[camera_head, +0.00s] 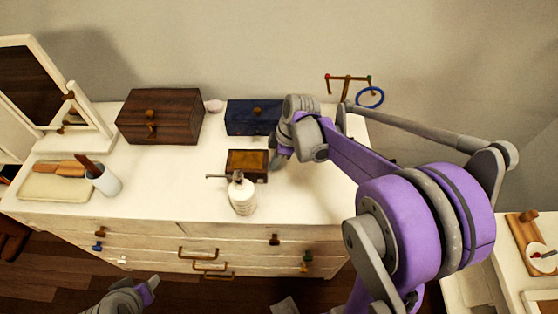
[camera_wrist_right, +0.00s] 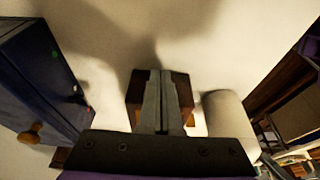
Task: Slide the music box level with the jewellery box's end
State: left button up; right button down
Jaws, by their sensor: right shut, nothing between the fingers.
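A small brown wooden box with a yellowish top panel, which fits the music box (camera_head: 247,165), sits on the dresser behind the white pump bottle. Behind it stands a dark blue box (camera_head: 253,117) with a wooden knob; a larger dark brown box (camera_head: 160,115) stands further left. No label shows which is the jewellery box. My right gripper (camera_head: 277,158) is shut and empty, low at the small box's right end. In the right wrist view its fingers (camera_wrist_right: 162,100) overlap the small box (camera_wrist_right: 181,90); contact is unclear. Grey and purple parts of my left arm show at the bottom left; its jaws are unclear.
The white pump bottle (camera_head: 242,194) stands close in front of the small box. A mirror (camera_head: 32,80), a tray (camera_head: 52,187) and a cup (camera_head: 105,181) are at the left. A stand with a blue ring (camera_head: 370,97) is at the back right. The dresser's front middle-left is clear.

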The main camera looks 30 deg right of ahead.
jog(key=w+a, duration=0.3)
jog(key=a, duration=0.2)
jog(key=w+a, duration=0.3)
jog(key=a, duration=0.2)
jog(key=w+a, duration=0.3)
jog(key=a, duration=0.2)
jog(key=shift+b, duration=0.4)
jog(key=shift+d, duration=0.2)
